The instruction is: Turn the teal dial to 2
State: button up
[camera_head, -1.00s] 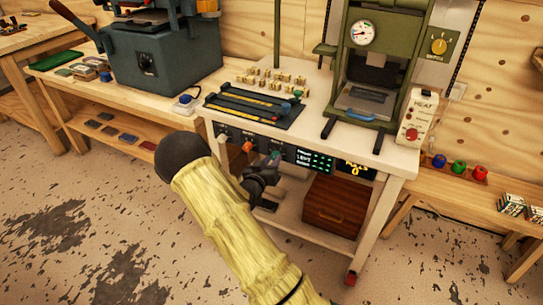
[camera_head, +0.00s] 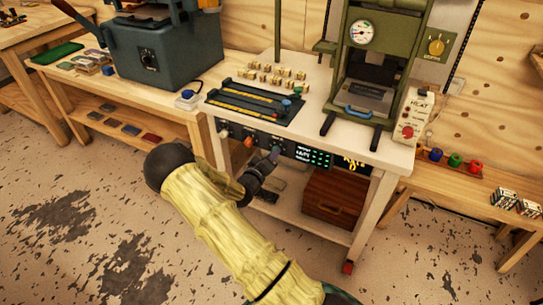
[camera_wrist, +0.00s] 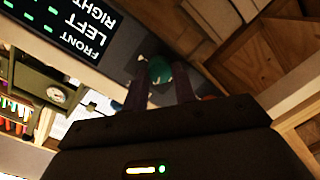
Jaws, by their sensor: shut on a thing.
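The teal dial (camera_wrist: 180,77) is on the dark control panel (camera_wrist: 100,60) at the front of the bench. In the wrist view it shows between the two fingers of my gripper (camera_wrist: 160,80), which are shut on it. In the head view my gripper (camera_head: 270,160) reaches the panel's front beside the lit display (camera_head: 312,155), and only a small bit of teal (camera_head: 275,152) shows there. The dial's scale and pointer cannot be read, so its setting cannot be told.
An orange knob (camera_head: 248,141) sits on the panel left of my gripper. Above is the bench top with a black tray (camera_head: 255,100) and several small brass blocks (camera_head: 280,72). A green press (camera_head: 375,65) stands to the right. A wooden box (camera_head: 333,197) sits on the shelf below.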

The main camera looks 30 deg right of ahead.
jog(key=o, duration=1)
jog(key=shift+a, duration=0.1)
jog(key=p+v, duration=0.1)
jog(key=v, duration=1.6)
jog(key=shift+s, duration=0.15)
jog(key=shift+a, duration=0.1)
